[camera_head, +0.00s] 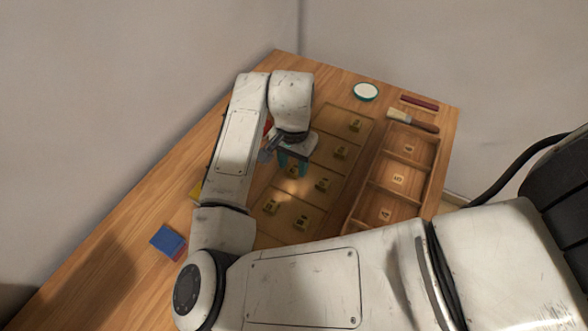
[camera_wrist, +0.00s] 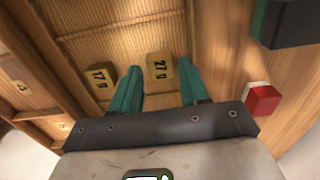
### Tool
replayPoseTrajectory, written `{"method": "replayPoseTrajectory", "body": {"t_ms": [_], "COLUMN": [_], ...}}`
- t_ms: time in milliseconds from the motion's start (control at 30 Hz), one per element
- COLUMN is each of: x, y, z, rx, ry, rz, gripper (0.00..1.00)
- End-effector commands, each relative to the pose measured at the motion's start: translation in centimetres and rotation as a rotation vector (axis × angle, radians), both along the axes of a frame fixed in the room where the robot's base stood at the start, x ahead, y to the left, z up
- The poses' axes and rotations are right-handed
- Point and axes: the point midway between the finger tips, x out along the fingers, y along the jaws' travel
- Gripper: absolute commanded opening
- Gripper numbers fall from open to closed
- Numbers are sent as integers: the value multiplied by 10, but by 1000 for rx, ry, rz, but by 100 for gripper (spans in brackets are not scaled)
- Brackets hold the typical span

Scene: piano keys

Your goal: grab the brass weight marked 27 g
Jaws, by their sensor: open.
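The brass weight marked 27 g (camera_wrist: 160,67) stands in a wooden compartment and shows between my fingertips in the wrist view. A second brass weight marked 17 g (camera_wrist: 101,80) sits to its left, outside the fingers. My gripper (camera_head: 293,164) is open, pointing down over the wooden tray in the head view. Its two teal fingers also show in the wrist view (camera_wrist: 160,75), one to each side of the 27 g weight. I cannot tell how far down beside it they reach.
Several other brass weights, such as one at the back (camera_head: 354,125), stand in the tray. An empty numbered tray (camera_head: 412,150) lies to the right, with a brush (camera_head: 412,121) behind it. A red block (camera_wrist: 263,101) sits beside the gripper. A blue block (camera_head: 167,240) lies front left.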

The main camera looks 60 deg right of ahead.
Motion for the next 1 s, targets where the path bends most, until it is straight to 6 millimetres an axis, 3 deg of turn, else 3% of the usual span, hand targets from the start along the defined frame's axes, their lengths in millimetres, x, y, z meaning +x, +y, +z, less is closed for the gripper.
{"method": "replayPoseTrajectory", "body": {"t_ms": [167,433,867,1000], "x": [0,0,0,0], "y": [0,0,0,0], "z": [-18,-21,-20,-20], "rx": [0,-1,-1,-1], "ry": [1,0,0,0], "rz": [1,0,0,0], "gripper": [45,45,4,2]}}
